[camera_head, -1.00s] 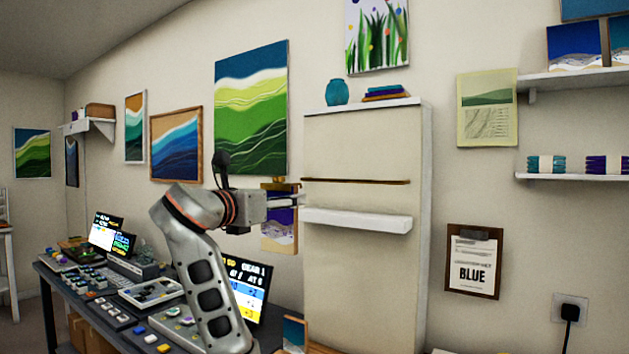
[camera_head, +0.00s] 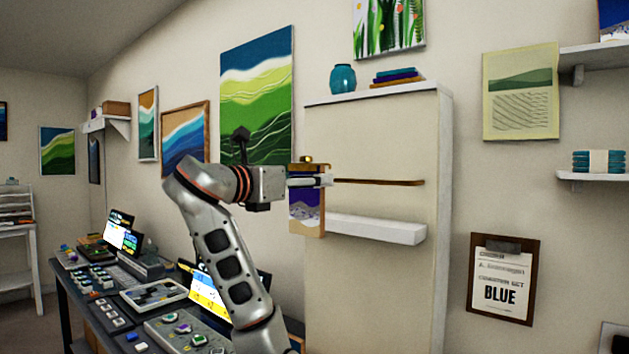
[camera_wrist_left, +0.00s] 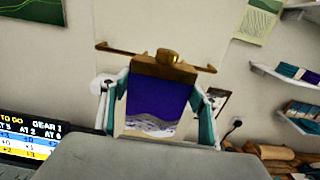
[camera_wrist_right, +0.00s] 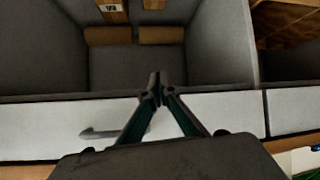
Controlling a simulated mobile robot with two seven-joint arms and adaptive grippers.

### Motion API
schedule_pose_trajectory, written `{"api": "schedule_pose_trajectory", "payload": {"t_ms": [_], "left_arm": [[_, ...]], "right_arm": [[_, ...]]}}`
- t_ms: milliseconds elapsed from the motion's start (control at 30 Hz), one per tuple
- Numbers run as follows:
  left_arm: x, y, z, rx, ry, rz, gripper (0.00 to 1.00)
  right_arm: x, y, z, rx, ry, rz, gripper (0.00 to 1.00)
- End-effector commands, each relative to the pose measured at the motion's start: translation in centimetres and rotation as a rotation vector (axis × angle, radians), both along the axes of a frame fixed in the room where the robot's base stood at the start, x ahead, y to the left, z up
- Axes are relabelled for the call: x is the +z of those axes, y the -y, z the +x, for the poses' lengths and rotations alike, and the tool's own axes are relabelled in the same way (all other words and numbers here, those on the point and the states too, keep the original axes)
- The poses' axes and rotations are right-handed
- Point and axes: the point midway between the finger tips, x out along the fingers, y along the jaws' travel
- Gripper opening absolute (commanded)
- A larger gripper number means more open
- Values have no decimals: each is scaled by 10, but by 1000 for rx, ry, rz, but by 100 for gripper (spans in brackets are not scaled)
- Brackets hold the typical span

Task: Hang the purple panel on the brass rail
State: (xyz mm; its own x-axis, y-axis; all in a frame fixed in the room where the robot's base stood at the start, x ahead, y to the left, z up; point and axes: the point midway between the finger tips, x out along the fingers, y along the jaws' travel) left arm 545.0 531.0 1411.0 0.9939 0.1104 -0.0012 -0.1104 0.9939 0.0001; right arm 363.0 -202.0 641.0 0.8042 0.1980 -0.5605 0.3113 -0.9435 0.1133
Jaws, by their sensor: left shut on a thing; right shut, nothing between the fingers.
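The purple panel (camera_head: 307,212), with a pale wavy lower part and a brass top piece (camera_wrist_left: 165,66), is held upright in my left gripper (camera_head: 320,181). In the left wrist view the gripper's teal fingers stand on both sides of the panel (camera_wrist_left: 160,98). The brass rail (camera_head: 385,182) runs across the cream board above a white ledge. The panel is at the board's left part, overlapping the rail's left end in the head view. I cannot tell whether the top piece touches the rail. My right gripper (camera_wrist_right: 158,90) is shut and empty, seen only in its wrist view.
The white ledge (camera_head: 375,229) juts out below the rail. A teal vase (camera_head: 343,79) and stacked books (camera_head: 397,76) sit on top of the board. A desk with screens and small parts stands lower left. A grey compartment with a white front (camera_wrist_right: 210,113) lies below my right gripper.

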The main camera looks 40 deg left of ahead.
Motion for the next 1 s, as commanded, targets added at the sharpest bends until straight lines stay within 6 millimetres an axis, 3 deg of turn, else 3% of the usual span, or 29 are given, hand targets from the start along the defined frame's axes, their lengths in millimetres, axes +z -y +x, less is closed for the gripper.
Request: {"api": "schedule_pose_trajectory", "payload": {"t_ms": [367,1000], "left_arm": [[-2,-2,24,-3,0,-1,38],[-4,-7,76,-2,0,-1,38]], "right_arm": [[-16,0,-12,1,-30,-3,0],[-14,0,-8,1,-17,0,0]]}}
